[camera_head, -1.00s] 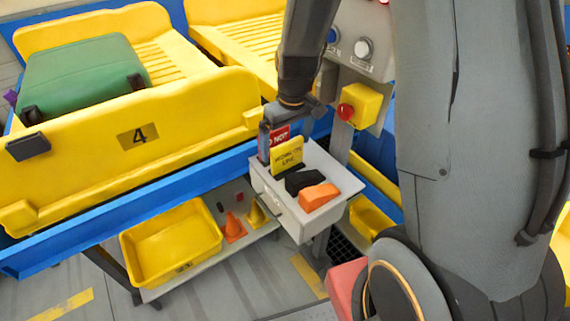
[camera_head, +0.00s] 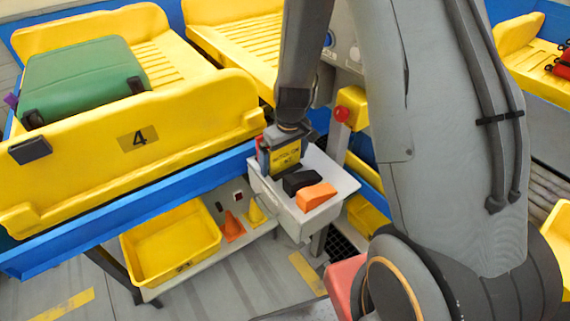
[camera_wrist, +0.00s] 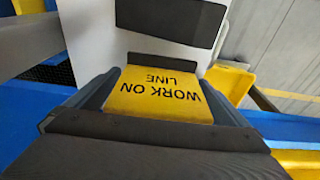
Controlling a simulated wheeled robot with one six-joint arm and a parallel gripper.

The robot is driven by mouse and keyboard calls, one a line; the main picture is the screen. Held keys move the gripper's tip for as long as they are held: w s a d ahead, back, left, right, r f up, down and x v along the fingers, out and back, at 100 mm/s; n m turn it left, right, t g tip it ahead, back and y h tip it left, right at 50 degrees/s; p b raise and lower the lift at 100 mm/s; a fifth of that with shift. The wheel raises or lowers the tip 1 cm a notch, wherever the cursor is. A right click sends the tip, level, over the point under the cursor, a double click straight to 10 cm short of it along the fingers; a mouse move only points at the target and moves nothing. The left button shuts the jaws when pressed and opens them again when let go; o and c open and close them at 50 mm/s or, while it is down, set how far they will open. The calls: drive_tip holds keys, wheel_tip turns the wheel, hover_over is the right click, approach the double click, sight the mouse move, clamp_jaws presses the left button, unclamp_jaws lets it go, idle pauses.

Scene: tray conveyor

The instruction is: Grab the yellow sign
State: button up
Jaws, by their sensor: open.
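The yellow sign (camera_head: 286,156) stands in a dark holder in the small grey bin. In the wrist view the yellow sign (camera_wrist: 160,96) reads "WORK ON LINE" upside down. It lies between the two fingers of my gripper (camera_wrist: 160,100). My gripper (camera_head: 283,146) is down over the sign's top in the head view, jaws open around it. Whether a finger touches the sign I cannot tell. A red sign (camera_head: 262,150) shows just left of it, partly hidden by my gripper.
A red button on a yellow box (camera_head: 351,108) stands behind.

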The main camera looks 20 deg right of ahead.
drive_tip(key=c, duration=1)
drive_tip(key=shift+r, duration=0.1)
